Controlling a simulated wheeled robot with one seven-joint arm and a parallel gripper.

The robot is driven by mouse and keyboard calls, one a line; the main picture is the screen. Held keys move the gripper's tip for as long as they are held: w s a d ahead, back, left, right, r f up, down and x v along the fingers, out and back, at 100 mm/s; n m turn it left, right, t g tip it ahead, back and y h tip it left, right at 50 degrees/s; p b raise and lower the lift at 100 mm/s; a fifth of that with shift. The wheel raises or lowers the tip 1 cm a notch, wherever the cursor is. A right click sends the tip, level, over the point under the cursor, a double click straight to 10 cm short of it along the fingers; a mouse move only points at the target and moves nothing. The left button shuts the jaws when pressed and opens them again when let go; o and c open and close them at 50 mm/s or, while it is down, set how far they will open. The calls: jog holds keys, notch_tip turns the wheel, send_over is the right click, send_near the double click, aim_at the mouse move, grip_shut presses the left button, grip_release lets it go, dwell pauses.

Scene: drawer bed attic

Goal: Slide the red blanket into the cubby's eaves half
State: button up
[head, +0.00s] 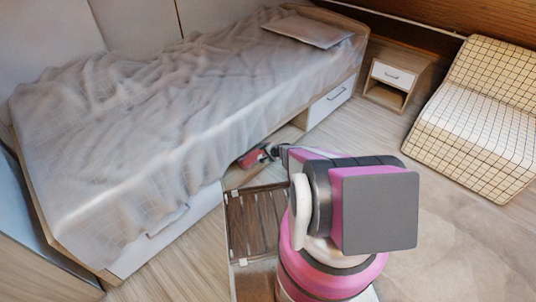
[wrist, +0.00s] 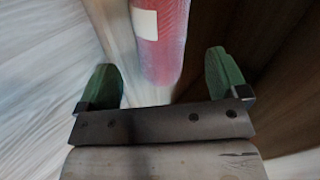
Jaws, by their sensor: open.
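The red blanket (head: 251,158) shows as a small red roll low at the bed's side, at the opening between the drawers. In the wrist view the red blanket (wrist: 165,50) is a long red roll with a white label, reaching up out of the picture. My gripper (wrist: 162,75) is open, with one green fingertip on each side of the blanket's near end. I cannot tell whether either finger touches it. In the head view my gripper (head: 268,151) is small and partly hidden by my arm. The cubby's inside is mostly hidden in the head view.
The bed (head: 150,120) has a white drawer (head: 328,102) at right and another drawer (head: 170,225) at left. A nightstand (head: 395,82) and a checked chair (head: 480,125) stand at right. Dark brown panels (wrist: 255,35) run close by the gripper's right side.

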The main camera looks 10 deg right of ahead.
aim_at(260, 154)
jog(key=x, duration=0.9)
jog(key=shift+f, duration=0.15)
jog(key=shift+w, duration=0.1)
jog(key=c, duration=0.7)
